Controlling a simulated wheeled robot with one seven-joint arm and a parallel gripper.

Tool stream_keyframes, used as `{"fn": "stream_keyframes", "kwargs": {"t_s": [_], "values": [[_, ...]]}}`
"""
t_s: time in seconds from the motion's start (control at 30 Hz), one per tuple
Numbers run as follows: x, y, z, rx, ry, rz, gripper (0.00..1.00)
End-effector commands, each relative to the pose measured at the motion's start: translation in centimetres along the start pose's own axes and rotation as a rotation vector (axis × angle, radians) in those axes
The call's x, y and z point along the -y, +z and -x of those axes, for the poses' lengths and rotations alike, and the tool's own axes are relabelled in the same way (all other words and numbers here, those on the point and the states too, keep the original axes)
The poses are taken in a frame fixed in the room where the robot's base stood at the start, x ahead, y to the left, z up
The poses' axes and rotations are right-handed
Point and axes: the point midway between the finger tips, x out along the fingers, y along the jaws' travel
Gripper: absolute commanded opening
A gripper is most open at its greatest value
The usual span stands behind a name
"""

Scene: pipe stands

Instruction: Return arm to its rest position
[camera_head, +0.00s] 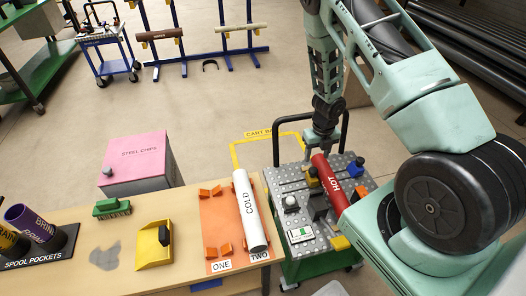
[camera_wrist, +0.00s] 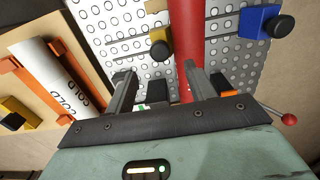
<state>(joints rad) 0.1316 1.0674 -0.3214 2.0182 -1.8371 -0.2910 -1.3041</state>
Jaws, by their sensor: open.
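My gripper (camera_head: 322,146) is above the far part of the cart, pointing down. In the wrist view its two fingers (camera_wrist: 160,88) are apart with nothing held between them. The red pipe marked HOT (camera_head: 331,181) lies on the cart's perforated top, just in front of my gripper in the head view. In the wrist view the red pipe (camera_wrist: 187,45) runs beneath, nearer the right finger, which hides part of it. The white pipe marked COLD (camera_head: 249,212) lies on the orange board on the table, and it also shows at left in the wrist view (camera_wrist: 52,82).
The cart (camera_head: 290,178) carries clamps, a small level-like box and a black handle at its far edge. The table (camera_head: 100,270) holds a green brush, a yellow dustpan and spool pockets. A pink STEEL CHIPS box (camera_head: 140,155) stands behind. Open floor lies beyond, before blue stands.

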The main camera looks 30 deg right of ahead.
Motion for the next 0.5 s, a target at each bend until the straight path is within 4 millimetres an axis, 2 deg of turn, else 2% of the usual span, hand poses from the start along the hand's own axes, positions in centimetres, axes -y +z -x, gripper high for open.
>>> {"fn": "stream_keyframes", "kwargs": {"t_s": [0.17,0.27,0.37,0.5], "values": [[-0.1,0.0,0.0,0.001,0.0,-0.001,0.55],[-1.1,0.7,0.9,0.028,0.002,-0.044,0.55],[-4.0,2.2,3.4,0.1,0.014,-0.181,0.55],[-10.6,3.6,9.4,0.221,0.064,-0.524,0.55]]}}
